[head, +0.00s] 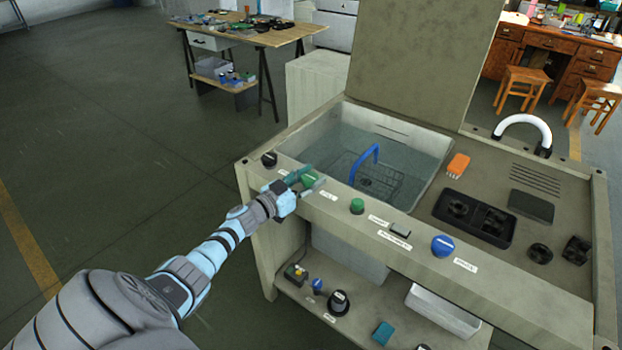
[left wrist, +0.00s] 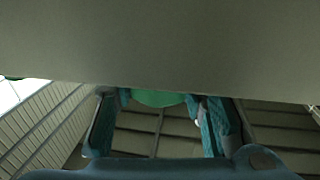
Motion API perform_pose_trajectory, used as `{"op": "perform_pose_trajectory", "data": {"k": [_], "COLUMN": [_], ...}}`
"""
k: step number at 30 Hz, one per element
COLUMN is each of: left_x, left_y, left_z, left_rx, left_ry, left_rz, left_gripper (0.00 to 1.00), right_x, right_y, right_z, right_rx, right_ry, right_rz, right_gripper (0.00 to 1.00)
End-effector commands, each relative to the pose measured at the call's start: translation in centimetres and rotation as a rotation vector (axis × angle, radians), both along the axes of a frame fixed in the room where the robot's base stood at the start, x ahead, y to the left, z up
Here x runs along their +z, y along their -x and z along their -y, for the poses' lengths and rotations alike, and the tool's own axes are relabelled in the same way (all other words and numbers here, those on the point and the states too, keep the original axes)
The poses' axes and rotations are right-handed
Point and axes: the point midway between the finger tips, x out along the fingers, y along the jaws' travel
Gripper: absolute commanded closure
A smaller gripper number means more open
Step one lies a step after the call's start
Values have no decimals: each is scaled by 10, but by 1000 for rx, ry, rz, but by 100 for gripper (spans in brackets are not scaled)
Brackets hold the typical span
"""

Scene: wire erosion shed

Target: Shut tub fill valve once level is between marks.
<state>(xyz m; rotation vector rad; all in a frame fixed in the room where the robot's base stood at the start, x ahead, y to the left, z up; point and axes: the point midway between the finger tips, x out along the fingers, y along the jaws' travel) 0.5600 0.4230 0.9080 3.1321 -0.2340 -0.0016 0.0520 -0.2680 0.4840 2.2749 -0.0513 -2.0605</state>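The tub (head: 425,141) is sunk in the bench top and holds clear water over its floor. Level marks are too small to make out. A green knob (head: 310,178) sits on the sloped front panel beside a white label (head: 328,195) that seems to read FILL. My left gripper (head: 307,180) has one finger on either side of this knob. In the left wrist view the green knob (left wrist: 158,98) shows between the two teal fingers, partly hidden by the panel edge. I cannot tell whether the fingers press on it. My right gripper is out of view.
A blue-handled basket (head: 376,181) stands in the water. The panel also carries a black knob (head: 269,159), a green button (head: 357,206) and a blue knob (head: 443,245). An orange block (head: 458,166) lies right of the tub. The raised lid (head: 425,60) stands behind.

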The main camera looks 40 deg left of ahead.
Motion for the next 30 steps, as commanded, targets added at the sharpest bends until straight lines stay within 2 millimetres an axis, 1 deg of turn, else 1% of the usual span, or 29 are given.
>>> {"op": "perform_pose_trajectory", "data": {"k": [1,3,4,11,14,17,25,27,30], "left_x": [1,1,1,0,-1,-2,-2,-1,-1], "left_y": [0,0,0,-1,3,19,91,105,116], "left_z": [0,0,0,1,0,-3,-13,-15,-17], "left_rx": [0,0,0,-1,0,-1,-4,-4,-3], "left_ry": [-1,-1,-1,-1,-2,-5,-4,-3,-2], "left_rz": [2,1,1,0,-1,-3,-6,-5,-3], "left_gripper": [54,43,40,40,40,40,40,40,40], "right_x": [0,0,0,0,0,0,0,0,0], "right_y": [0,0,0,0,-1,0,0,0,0], "right_z": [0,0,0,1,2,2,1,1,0], "right_rx": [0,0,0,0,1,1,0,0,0], "right_ry": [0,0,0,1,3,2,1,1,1], "right_rz": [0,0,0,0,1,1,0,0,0], "right_gripper": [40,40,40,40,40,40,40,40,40]}}
